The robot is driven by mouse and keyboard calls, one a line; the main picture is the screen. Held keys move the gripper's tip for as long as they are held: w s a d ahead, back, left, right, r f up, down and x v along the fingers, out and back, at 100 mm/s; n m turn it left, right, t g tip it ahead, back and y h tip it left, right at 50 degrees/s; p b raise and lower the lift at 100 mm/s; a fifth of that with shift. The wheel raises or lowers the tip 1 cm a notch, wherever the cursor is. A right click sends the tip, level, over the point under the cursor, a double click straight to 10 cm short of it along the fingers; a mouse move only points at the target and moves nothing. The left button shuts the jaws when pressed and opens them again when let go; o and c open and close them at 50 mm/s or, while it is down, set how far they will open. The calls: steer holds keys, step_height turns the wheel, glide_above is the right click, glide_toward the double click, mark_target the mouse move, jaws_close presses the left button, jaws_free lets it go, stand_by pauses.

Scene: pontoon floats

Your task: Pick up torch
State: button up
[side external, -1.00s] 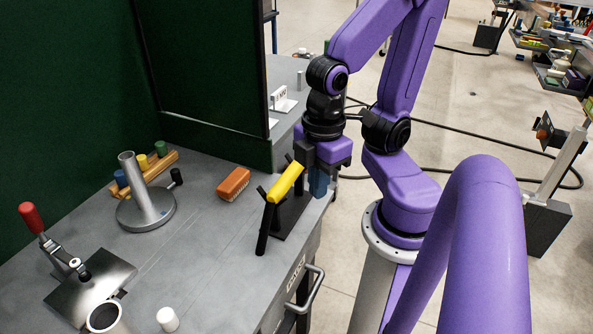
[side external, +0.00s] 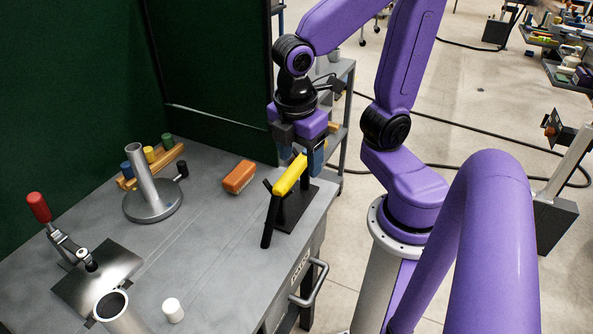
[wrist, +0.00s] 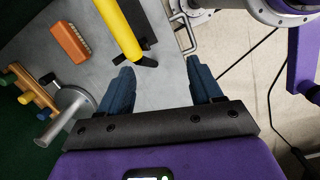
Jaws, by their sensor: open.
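The torch (side external: 290,176) has a yellow handle and a black neck that slopes down toward the front left. It rests tilted on a black stand (side external: 300,207) near the table's right edge. My gripper (side external: 301,155) is open at the far upper end of the yellow handle. In the wrist view the torch (wrist: 118,28) shows as a yellow bar above and left of the gap in my gripper (wrist: 160,72). The fingers are apart and nothing is between them. The black neck is out of the wrist view.
A grey post on a round base (side external: 153,202), a rack of coloured pegs, a red-handled clamp (side external: 39,208), a metal cup and a white cylinder (side external: 173,310) stand further left. Dark green panels border the back.

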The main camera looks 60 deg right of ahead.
steer(key=w+d+r+n+g+h, duration=0.1)
steer(key=w+d+r+n+h, duration=0.2)
steer(key=w, duration=0.3)
glide_toward(295, 164)
steer(key=x, duration=0.6)
steer(key=shift+s+d+r, duration=0.1)
steer(key=shift+d, duration=0.05)
steer(key=shift+x, duration=2.9)
jaws_close()
steer(key=shift+a+r, duration=0.1)
steer(key=shift+a, duration=0.1)
